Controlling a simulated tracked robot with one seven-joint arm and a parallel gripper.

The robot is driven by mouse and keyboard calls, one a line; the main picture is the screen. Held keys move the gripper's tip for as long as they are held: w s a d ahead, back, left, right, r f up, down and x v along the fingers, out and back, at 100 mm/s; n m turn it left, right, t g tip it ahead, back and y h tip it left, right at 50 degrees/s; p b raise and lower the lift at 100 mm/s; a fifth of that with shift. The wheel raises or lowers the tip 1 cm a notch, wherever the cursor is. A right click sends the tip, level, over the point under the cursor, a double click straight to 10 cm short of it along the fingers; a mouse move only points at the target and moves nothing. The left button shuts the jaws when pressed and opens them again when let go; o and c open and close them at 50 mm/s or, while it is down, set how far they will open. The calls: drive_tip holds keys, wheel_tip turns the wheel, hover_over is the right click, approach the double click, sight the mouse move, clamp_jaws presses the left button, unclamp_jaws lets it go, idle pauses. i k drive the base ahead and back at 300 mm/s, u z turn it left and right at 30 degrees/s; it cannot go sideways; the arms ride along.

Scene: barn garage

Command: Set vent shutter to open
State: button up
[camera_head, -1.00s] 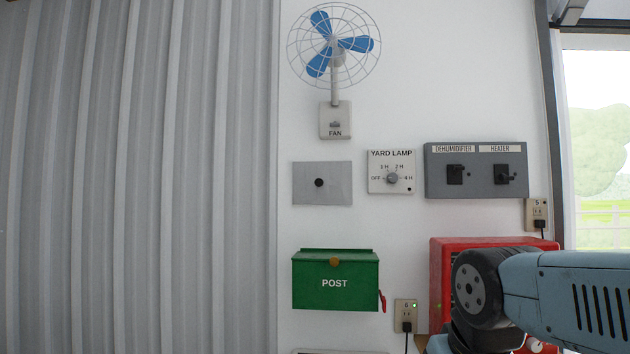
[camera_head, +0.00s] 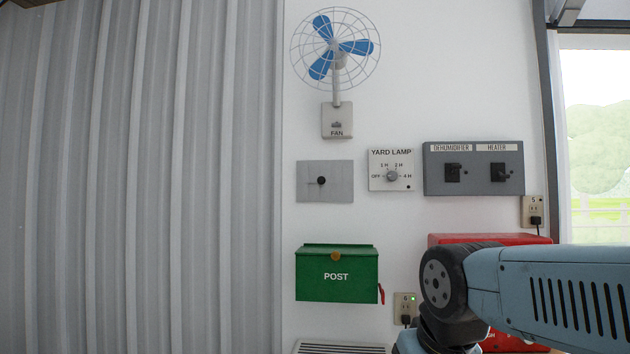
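No part is labelled as a vent shutter. A pale slatted grille (camera_head: 342,348) shows only its top at the bottom edge; it may be the vent, but its open or closed state cannot be told. A plain grey plate (camera_head: 338,190) with a small black knob (camera_head: 321,181) is on the white wall, left of the yard lamp dial; its function is not readable. My blue arm enters from the lower right, in front of a red cabinet. My gripper is outside the view.
A green post box (camera_head: 336,285) hangs above the grille. A caged fan (camera_head: 336,48), a yard lamp panel (camera_head: 391,170) and a dehumidifier/heater switch box (camera_head: 474,168) are higher up. My arm partly covers the red cabinet (camera_head: 480,238). Corrugated sheeting (camera_head: 140,180) fills the left.

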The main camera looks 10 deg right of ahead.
sight(318, 180)
drive_tip(key=u, duration=0.05)
drive_tip(key=i, duration=1)
drive_tip(key=z, duration=0.05)
